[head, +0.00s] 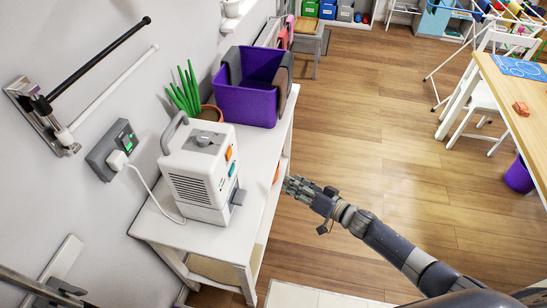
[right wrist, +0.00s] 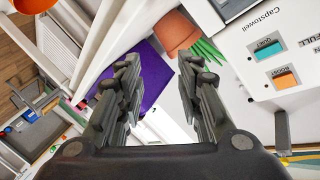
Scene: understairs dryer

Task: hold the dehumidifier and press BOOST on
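The white dehumidifier (head: 192,186) stands upright on a narrow white table against the left wall. Its orange button (head: 229,153) and teal button (head: 232,169) face right. In the right wrist view, its panel (right wrist: 250,92) shows the orange BOOST button (right wrist: 285,78) and the teal QUIET button (right wrist: 265,50). My right gripper (head: 297,187) is right of the dehumidifier, apart from it; its fingers (right wrist: 158,75) are spread with nothing held.
A purple bin (head: 247,104) and a potted green plant (head: 186,98) stand behind the dehumidifier on the white table (head: 165,226). A cord runs to a plug (head: 117,159) in the wall socket. Wall rails (head: 100,62) project at upper left.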

